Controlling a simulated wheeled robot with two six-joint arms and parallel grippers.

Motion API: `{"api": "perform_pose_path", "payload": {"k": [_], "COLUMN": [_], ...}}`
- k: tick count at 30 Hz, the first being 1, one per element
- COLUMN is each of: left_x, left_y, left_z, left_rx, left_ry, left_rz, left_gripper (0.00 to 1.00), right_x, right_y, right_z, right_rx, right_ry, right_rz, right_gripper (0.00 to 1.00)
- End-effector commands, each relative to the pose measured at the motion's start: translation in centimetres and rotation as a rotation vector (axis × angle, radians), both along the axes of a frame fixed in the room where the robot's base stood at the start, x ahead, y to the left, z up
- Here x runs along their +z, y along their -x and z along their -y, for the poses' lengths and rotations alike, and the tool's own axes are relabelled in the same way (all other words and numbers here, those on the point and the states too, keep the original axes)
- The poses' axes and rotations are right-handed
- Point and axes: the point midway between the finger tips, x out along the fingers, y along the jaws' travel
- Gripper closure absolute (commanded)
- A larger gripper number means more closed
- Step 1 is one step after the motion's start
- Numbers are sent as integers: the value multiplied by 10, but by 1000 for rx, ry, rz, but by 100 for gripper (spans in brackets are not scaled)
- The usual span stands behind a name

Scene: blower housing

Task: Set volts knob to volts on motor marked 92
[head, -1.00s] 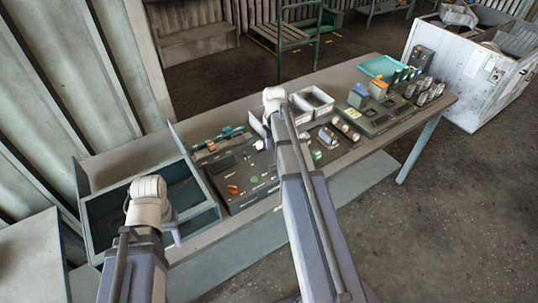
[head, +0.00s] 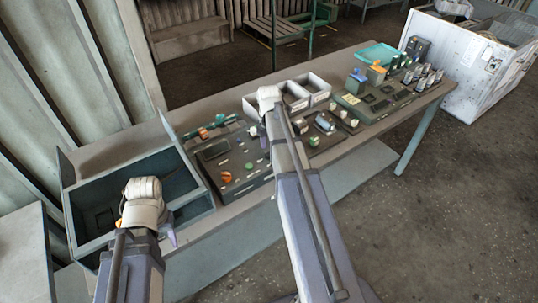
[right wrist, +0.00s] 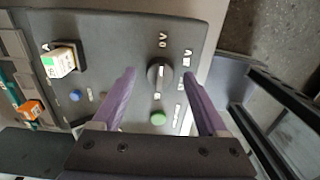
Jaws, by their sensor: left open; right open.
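In the right wrist view a dark round knob (right wrist: 160,76) with a raised grip bar sits on a dark grey panel (right wrist: 115,30). My left gripper (head: 172,236) is open and empty near the grey bin.
A green button (right wrist: 158,118) and a blue button (right wrist: 75,96) lie near the knob. In the head view a grey open bin (head: 85,238) stands left on the table, white trays (head: 318,82) at the back, and another device panel (head: 352,106) to the right.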

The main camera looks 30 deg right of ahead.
Motion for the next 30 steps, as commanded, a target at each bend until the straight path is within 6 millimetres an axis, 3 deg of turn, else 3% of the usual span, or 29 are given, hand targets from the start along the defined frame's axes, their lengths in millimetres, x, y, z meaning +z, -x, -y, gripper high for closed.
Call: {"api": "perform_pose_path", "payload": {"k": [10, 30], "left_x": [-4, -4], "left_y": [0, 0], "left_z": [0, 0], "left_rx": [1, 0], "left_ry": [0, 0], "left_rz": [0, 0], "left_gripper": [50, 50], "right_x": [-4, -4], "right_y": [0, 0], "right_z": [0, 0], "right_rx": [0, 0], "right_ry": [0, 0], "right_rz": [0, 0], "right_gripper": [25, 100]}}
